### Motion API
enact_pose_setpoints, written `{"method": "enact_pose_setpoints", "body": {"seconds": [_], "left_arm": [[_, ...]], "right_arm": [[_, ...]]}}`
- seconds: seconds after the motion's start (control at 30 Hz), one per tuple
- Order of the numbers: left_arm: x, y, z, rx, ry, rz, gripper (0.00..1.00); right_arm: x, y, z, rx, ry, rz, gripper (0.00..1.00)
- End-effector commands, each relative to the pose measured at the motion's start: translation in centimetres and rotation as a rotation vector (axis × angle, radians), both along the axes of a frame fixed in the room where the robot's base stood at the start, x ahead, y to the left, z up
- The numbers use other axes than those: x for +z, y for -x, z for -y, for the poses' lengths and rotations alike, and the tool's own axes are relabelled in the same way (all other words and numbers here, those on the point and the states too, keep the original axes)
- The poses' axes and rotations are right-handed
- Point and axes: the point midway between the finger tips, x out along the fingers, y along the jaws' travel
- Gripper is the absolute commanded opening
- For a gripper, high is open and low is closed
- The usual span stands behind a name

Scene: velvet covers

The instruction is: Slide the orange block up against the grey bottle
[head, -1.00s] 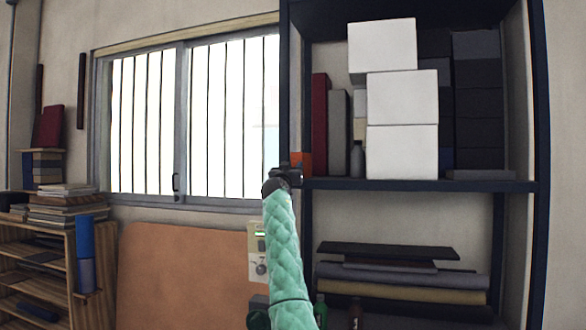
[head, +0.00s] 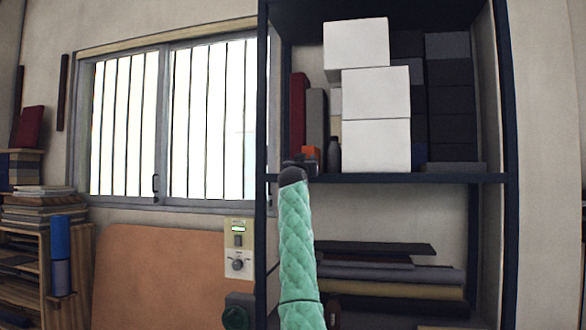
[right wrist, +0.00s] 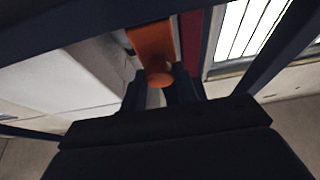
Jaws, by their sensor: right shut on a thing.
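The orange block (head: 310,153) stands near the left end of the upper shelf board, and its orange face (right wrist: 152,40) also shows in the right wrist view. The grey bottle (head: 334,155) stands upright just right of it, beside the white boxes; a narrow dark gap seems to lie between block and bottle. My right gripper (head: 300,164), on the green quilted arm, is at the shelf's front edge. Its fingers (right wrist: 159,88) are shut on the orange block, partly hiding its lower part in the head view. I cannot make out the bottle surely in the wrist view. My left gripper is out of view.
White boxes (head: 376,118) are stacked right of the bottle. A grey upright slab (head: 316,115) and a dark red one (head: 298,112) stand behind the block. The dark shelf post (head: 267,235) is left of my arm. Rolls (head: 390,290) lie below.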

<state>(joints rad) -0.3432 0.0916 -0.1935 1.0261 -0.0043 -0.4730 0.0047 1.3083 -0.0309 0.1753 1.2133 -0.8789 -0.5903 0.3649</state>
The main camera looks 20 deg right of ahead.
Motion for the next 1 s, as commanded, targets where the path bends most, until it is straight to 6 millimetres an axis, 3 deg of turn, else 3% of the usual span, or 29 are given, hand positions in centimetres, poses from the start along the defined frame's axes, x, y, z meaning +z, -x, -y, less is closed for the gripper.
{"method": "enact_pose_setpoints", "body": {"seconds": [0.2, 0.57, 0.6, 0.7, 1.0], "left_arm": [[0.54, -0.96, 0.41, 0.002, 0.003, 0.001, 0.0], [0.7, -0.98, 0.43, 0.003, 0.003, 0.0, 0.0], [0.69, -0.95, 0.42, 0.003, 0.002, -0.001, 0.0], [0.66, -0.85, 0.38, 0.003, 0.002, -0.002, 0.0], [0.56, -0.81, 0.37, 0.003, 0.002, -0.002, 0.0]], "right_arm": [[-0.04, 0.85, 1.3, 0.0, -0.002, 0.0, 0.0], [0.09, 0.95, 1.4, -0.001, -0.001, 0.001, 0.0], [0.1, 0.96, 1.4, -0.001, -0.001, 0.001, 0.32], [0.09, 0.95, 1.4, -0.001, -0.001, 0.001, 0.51], [-0.04, 0.95, 1.35, 0.0, -0.001, 0.0, 0.51]]}}
